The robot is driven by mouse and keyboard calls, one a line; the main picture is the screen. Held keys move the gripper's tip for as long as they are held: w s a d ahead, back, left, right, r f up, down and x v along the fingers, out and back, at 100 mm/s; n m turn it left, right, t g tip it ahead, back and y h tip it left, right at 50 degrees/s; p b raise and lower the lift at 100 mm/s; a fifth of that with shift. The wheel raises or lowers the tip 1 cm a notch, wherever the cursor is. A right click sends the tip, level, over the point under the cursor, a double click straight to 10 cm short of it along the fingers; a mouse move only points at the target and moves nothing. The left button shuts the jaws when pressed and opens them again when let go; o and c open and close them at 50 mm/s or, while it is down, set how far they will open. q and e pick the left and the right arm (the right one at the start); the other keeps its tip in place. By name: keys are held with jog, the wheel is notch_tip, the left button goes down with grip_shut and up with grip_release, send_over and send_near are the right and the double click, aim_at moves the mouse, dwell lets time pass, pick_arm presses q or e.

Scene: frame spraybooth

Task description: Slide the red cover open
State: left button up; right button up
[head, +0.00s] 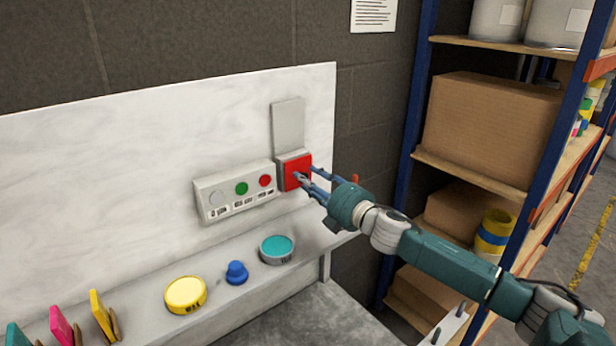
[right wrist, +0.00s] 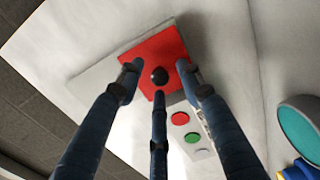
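The red cover (head: 292,162) is a square plate on a small box on the white wall panel, below a grey upright plate (head: 288,124). In the right wrist view the red cover (right wrist: 150,50) has a round black knob (right wrist: 160,76) near its middle. My right gripper (head: 307,177) is in front of the cover. In the right wrist view its three fingers (right wrist: 158,82) are spread around the knob, with gaps between them and the knob. Whether any fingertip touches the cover is unclear. In the head view the fingers hide part of the cover. My left gripper is not in view.
A button box (head: 232,192) with grey, green and red buttons sits left of the cover. On the ledge below are a teal-topped disc (head: 276,247), a blue knob (head: 236,272) and a yellow disc (head: 185,293). A shelf with cardboard boxes (head: 488,125) stands at the right.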

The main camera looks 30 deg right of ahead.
jog(key=shift+w+a, duration=0.1)
jog(key=shift+w, duration=0.25)
grip_shut()
notch_tip(320, 180, up, 10)
jog(key=p, duration=0.8)
grip_release()
jog(key=shift+f, duration=0.1)
